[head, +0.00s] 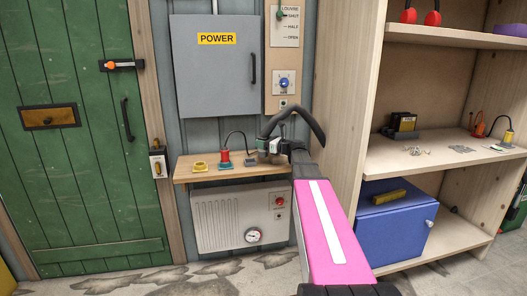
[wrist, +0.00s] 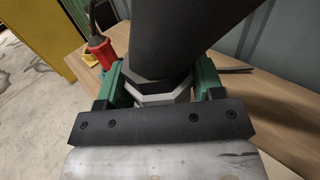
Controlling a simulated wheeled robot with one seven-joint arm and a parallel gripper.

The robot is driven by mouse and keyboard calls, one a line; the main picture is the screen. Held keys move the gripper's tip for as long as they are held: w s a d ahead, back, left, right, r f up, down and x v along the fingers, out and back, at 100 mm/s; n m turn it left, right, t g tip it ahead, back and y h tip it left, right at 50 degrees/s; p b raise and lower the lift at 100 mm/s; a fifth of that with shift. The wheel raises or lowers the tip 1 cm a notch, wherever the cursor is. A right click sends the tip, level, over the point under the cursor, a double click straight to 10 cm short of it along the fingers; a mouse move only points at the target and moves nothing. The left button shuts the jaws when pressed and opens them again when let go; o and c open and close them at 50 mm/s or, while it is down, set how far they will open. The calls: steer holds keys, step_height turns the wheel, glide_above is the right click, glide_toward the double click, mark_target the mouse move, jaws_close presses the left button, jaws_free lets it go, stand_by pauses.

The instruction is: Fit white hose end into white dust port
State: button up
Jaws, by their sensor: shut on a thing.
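My gripper (head: 263,147) is over the right part of the small wooden shelf (head: 190,177). In the wrist view its green fingers (wrist: 160,88) are closed on either side of a pale grey-white hose end (wrist: 152,88). A thick black hose (wrist: 180,35) rises from this end, and in the head view the hose (head: 302,107) arcs up and over to the right. The underside of the hose end is hidden by my gripper. I cannot make out the white dust port; the area below the gripper is hidden.
A red plug (head: 224,156) stands in a blue base left of my gripper, with a thin dark cable. A yellow ring port (head: 200,166) is further left. The grey POWER box (head: 215,70) hangs above, a white heater (head: 235,218) below. A wooden shelving unit (head: 345,120) stands right.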

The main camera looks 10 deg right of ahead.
steer(key=shift+f, duration=1.9)
steer(key=o, duration=1)
steer(key=shift+f, duration=0.1)
